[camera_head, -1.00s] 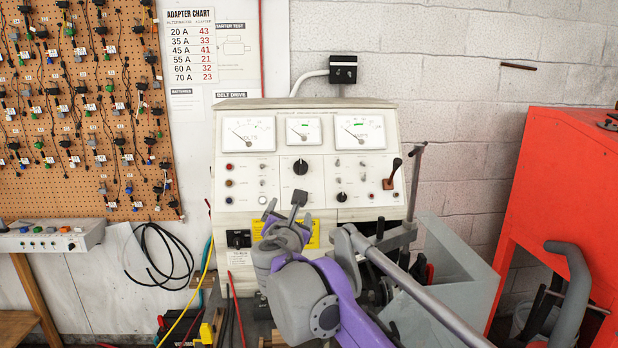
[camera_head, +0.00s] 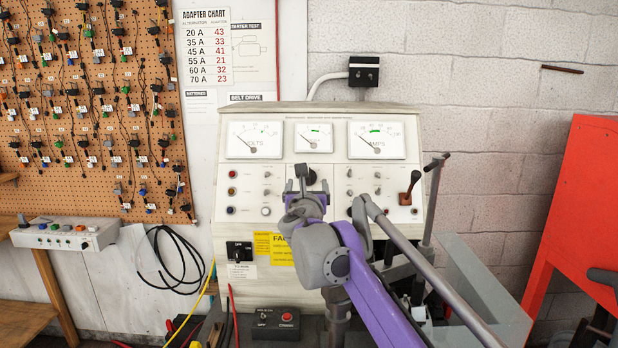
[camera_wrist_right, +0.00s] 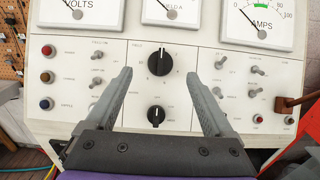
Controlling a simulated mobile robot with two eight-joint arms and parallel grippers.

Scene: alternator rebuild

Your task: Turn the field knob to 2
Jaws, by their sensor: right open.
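The field knob (camera_wrist_right: 160,61) is a large round black knob in the middle of the test bench panel. Its white mark points roughly up in the right wrist view; the scale numbers around it are too small to read. In the head view the field knob (camera_head: 311,178) is partly hidden behind my right gripper (camera_head: 301,178). My right gripper (camera_wrist_right: 158,74) is open and empty, with one finger on each side of the knob in the wrist view and gaps on both sides. I cannot tell how far the fingertips are from the panel. My left gripper is not in view.
A second, smaller black knob (camera_wrist_right: 156,115) sits below the field knob, between the fingers. Toggle switches (camera_wrist_right: 257,69) and coloured posts (camera_wrist_right: 48,78) flank the fingers. Dial meters (camera_head: 255,140) run along the top. A brown-handled lever (camera_head: 410,187) sticks out at the panel's right.

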